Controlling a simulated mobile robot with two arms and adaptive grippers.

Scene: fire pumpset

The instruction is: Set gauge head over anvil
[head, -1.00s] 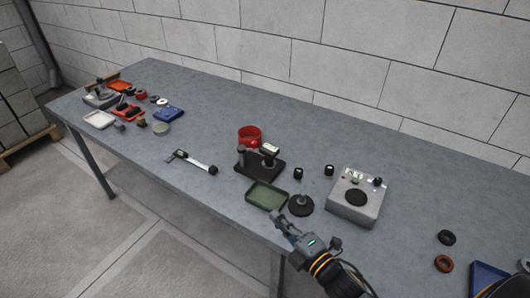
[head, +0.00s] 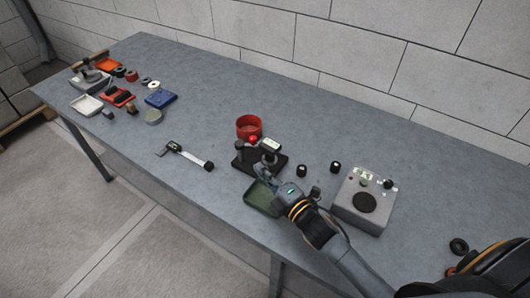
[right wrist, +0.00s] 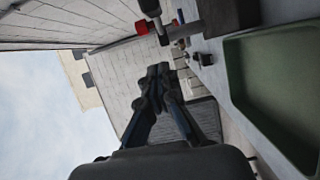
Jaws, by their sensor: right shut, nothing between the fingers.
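The gauge stand has a black base (head: 240,166), a red knob (head: 252,140) and a gauge head (head: 272,145) with a pale display at the upper right of the base. The anvil cannot be made out. My right gripper (head: 262,171) is shut and empty, at the near edge of the base, in front of the gauge head and partly covering the stand. In the right wrist view its fingertips (right wrist: 158,72) meet with nothing between them. The red knob (right wrist: 142,27) and the dark base (right wrist: 232,14) lie beyond, towards the top. My left gripper is not in view.
A green tray (head: 259,203) lies just below my right gripper. A red ring-shaped dish (head: 249,124) stands behind the stand. Two small black pieces (head: 302,170) and a grey instrument box (head: 348,207) are to the right. A caliper-like tool (head: 187,156) lies left, with clear table around it.

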